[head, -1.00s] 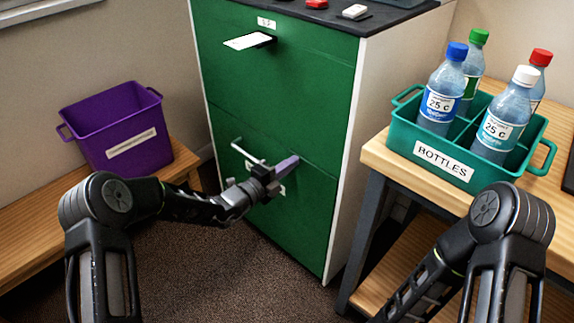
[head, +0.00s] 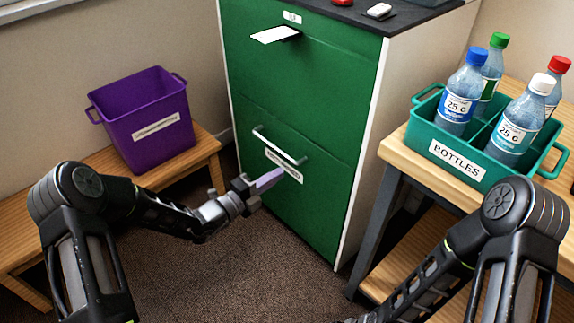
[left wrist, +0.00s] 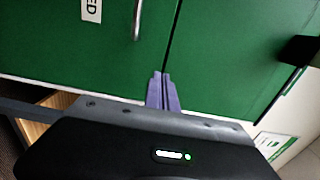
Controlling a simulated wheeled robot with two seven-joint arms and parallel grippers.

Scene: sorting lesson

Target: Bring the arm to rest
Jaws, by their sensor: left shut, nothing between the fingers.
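My left gripper (head: 268,180) is shut and empty, its purple fingers pressed together. It is in front of the lower drawer of the green cabinet (head: 310,100), left of and below the silver drawer handle (head: 279,146), and apart from it. In the left wrist view the shut fingers (left wrist: 162,92) point at the green front, with the handle (left wrist: 138,18) above and to their left. My right arm comes in from the right, but its gripper is not clearly visible.
A purple bin (head: 140,110) stands on a wooden bench (head: 205,150) at left. A teal bottle crate (head: 455,160) with several bottles stands on a wooden table (head: 400,152) at right. A white card (head: 275,35) sticks out at the upper drawer. Carpet between is clear.

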